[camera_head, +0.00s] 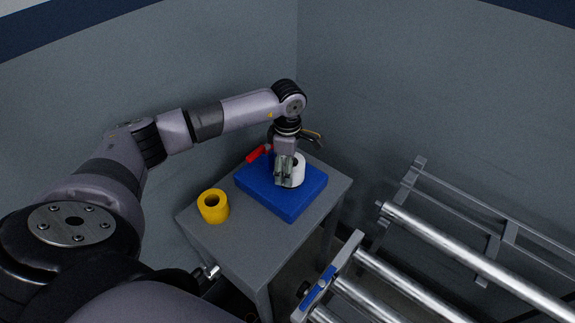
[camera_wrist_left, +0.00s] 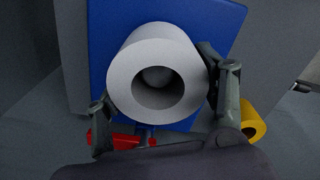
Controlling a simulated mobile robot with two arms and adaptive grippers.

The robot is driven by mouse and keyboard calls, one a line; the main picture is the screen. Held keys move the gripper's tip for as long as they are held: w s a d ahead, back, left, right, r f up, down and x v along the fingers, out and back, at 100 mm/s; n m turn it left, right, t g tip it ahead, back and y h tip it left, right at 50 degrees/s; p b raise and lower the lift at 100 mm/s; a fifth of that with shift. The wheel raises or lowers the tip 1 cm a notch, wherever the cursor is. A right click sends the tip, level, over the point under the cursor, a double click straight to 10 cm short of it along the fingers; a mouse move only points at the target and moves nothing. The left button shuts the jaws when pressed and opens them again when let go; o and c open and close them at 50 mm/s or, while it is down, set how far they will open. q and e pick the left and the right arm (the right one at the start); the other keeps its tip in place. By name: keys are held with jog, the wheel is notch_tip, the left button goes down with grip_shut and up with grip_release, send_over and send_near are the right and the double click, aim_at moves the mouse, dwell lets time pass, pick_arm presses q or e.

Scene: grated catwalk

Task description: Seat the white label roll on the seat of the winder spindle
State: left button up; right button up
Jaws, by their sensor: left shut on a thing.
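The white label roll (camera_head: 298,172) is at the blue block on the grey table, its round hole facing up. My left gripper (camera_head: 285,176) comes down from above and is shut on the roll. In the left wrist view the roll (camera_wrist_left: 158,40) fills the middle, with a finger on each side. A pale rounded shape (camera_wrist_left: 157,76) shows inside its hole; I cannot tell whether it is a spindle tip. I cannot tell whether the roll touches the blue block (camera_head: 310,193). The winder spindle is not clearly identifiable. My right gripper does not show.
A yellow roll (camera_head: 213,208) stands on the grey table (camera_head: 250,240), left of the block. A red handle-like part (camera_head: 256,154) is by the block's back left. A metal frame with long rollers (camera_head: 470,262) and a blue end part (camera_head: 320,287) stands at right. Walls stand close behind.

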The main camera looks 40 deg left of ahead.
pick_arm(q)
jog(key=shift+f+b, duration=0.5)
jog(key=shift+f, duration=0.25)
jog(key=o, duration=1.4)
jog(key=shift+c, duration=0.2)
jog(key=shift+o, duration=0.3)
jog(key=shift+o, duration=1.1)
jog(key=shift+r+p, duration=2.5)
jog(key=shift+r, duration=1.55)
